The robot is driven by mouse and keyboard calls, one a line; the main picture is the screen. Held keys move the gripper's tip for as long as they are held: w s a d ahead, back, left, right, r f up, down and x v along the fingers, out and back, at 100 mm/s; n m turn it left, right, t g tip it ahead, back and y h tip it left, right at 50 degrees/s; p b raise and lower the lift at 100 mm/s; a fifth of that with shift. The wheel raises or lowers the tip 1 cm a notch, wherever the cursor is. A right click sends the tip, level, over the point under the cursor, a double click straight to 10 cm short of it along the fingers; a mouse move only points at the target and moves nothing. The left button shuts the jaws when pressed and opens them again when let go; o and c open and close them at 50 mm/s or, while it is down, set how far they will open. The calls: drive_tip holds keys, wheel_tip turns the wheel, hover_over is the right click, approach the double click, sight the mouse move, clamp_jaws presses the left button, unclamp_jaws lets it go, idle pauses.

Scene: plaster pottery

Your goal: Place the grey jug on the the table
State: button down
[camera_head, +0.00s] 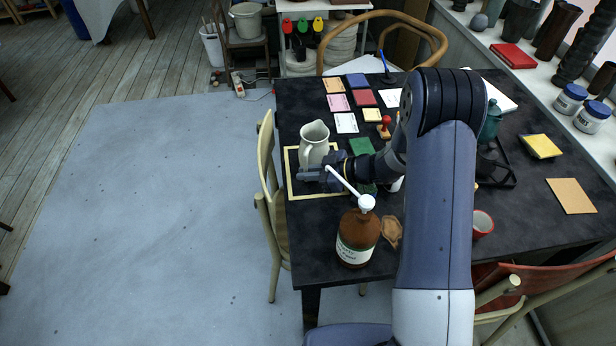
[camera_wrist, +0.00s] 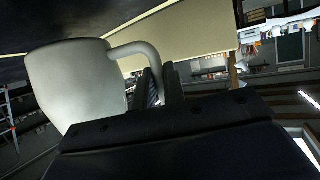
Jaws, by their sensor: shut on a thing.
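The grey jug (camera_head: 314,143) is pale and upright at the left side of the dark table (camera_head: 330,240), over a yellow-bordered square (camera_head: 292,186). My gripper (camera_head: 322,172) reaches in from the right, low at the jug's near side. In the wrist view the jug (camera_wrist: 75,85) fills the left, and its handle (camera_wrist: 137,49) runs down between the fingers of my gripper (camera_wrist: 160,88). My gripper is shut on the handle. The jug's base is partly hidden by my gripper in the head view, so I cannot tell whether it touches the table.
A brown bottle with a white pump (camera_head: 357,238) stands close in front of my gripper. A green block (camera_head: 362,147) and several coloured cards lie behind. A red cup (camera_head: 481,224) is to the right. A wooden chair (camera_head: 268,190) stands against the table's left edge.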

drive_tip(key=shift+f, duration=0.95)
drive_tip(key=shift+f, duration=0.2)
drive_tip(key=c, duration=1.5)
unclamp_jaws()
drive_tip(key=shift+r, duration=0.15)
drive_tip(key=shift+d+r, duration=0.1)
drive_tip(key=shift+d, duration=0.2)
drive_tip(key=v, duration=1.1)
drive_tip(key=shift+s+d+r, duration=0.1)
drive_tip(key=shift+d+r, duration=0.05)
drive_tip(key=shift+d, duration=0.05)
